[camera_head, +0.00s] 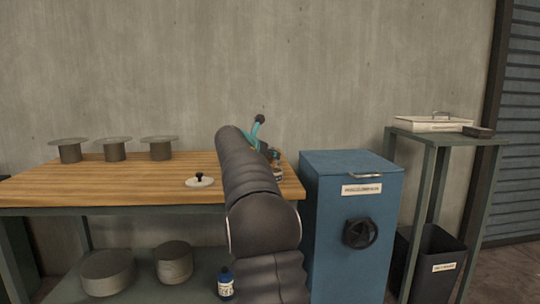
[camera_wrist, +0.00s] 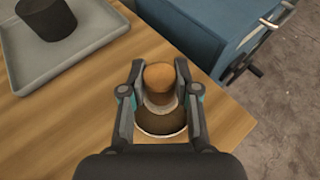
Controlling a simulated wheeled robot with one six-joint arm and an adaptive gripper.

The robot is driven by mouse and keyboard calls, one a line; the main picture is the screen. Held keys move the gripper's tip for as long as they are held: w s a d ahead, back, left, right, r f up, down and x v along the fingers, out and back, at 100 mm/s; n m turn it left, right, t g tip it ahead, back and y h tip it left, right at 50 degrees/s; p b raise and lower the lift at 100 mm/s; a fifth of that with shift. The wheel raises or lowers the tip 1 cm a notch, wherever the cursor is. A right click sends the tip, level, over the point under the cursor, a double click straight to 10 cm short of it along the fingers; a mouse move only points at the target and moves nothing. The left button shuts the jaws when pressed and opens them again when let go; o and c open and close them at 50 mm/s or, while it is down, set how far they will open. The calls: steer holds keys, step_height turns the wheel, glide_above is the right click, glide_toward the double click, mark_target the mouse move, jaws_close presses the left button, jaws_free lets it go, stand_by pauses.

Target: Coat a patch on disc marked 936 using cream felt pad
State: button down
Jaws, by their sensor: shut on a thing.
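My gripper (camera_wrist: 160,95) is shut on a tool with a round orange-brown wooden knob (camera_wrist: 158,78) and a pale cream part (camera_wrist: 163,101) below it. This looks like the cream felt pad. Right beneath it is a round open tin with a pale rim (camera_wrist: 162,135) and brown contents; I cannot tell whether the pad touches them. The tin's side (camera_head: 278,177) shows at the bench's right end in the head view. Discs lie on three grey stands, at left (camera_head: 69,141), middle (camera_head: 113,140) and right (camera_head: 159,138). No number is readable on them.
A white disc with a black knob (camera_head: 206,183) lies on the wooden bench (camera_head: 100,185). A grey tray (camera_wrist: 85,58) holds a dark cylinder (camera_wrist: 45,17). A blue cabinet (camera_head: 335,240) stands close to the bench's right end. The bench's left front is clear.

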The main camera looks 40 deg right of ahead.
steer(key=shift+r+p, duration=1.7)
steer(key=shift+r, duration=1)
